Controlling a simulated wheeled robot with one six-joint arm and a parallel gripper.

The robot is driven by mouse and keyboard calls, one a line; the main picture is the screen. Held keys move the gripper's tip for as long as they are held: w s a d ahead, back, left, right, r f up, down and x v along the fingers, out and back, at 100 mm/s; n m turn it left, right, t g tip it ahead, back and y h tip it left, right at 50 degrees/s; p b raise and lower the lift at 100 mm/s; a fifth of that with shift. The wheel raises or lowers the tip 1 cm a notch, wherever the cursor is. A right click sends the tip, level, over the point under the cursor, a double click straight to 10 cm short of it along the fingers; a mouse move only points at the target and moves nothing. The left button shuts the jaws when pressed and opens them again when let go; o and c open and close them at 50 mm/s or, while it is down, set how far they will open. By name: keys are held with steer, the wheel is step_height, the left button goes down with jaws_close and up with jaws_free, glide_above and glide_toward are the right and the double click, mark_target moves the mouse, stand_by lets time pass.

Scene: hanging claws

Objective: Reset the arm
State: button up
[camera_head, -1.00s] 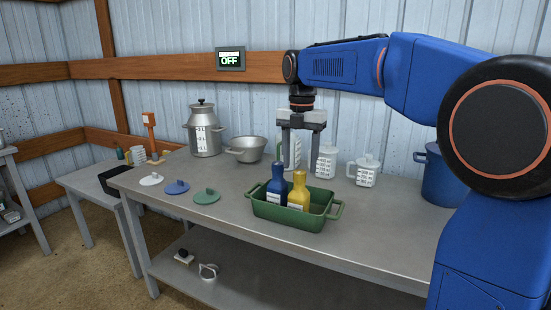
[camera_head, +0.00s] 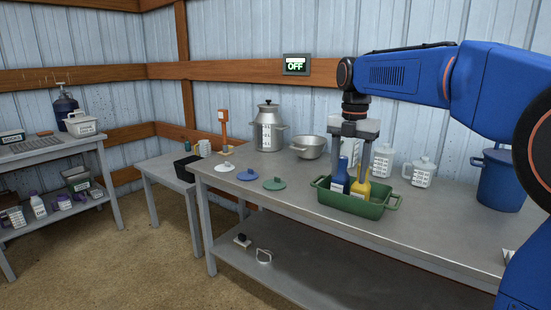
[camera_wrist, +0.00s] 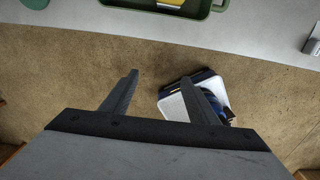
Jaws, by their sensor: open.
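My gripper (camera_head: 353,158) hangs open and empty in the head view, with its fingers pointing down. The near side of the tub (camera_wrist: 150,8) shows at the top of that view.
The long table (camera_head: 300,205) holds three lids at its left, a lidded pot (camera_head: 268,130), a bowl (camera_head: 309,147), white jugs (camera_head: 421,172) and a blue bucket (camera_head: 501,182). A wall sign (camera_head: 296,66) reads OFF. A shelf table (camera_head: 50,150) stands at far left, with open floor before it.

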steer(key=s+d+f+m+t, duration=0.1)
steer(key=s+d+f+m, duration=0.2)
steer(key=s+f+m, duration=0.3)
steer(key=s+d+f+m+t, duration=0.2)
steer(key=s+f+m, duration=0.4)
steer(key=s+m, duration=0.7)
steer(key=s+d+f+m+t, duration=0.1)
steer(key=s+d+f+m, duration=0.2)
steer(key=s+f+m, duration=0.3)
steer(key=s+m, duration=0.3)
steer(key=s, duration=0.4)
steer(key=shift+d+f+m+t, duration=0.35)
steer(key=shift+m+t, duration=0.05)
steer(key=shift+s, duration=0.1)
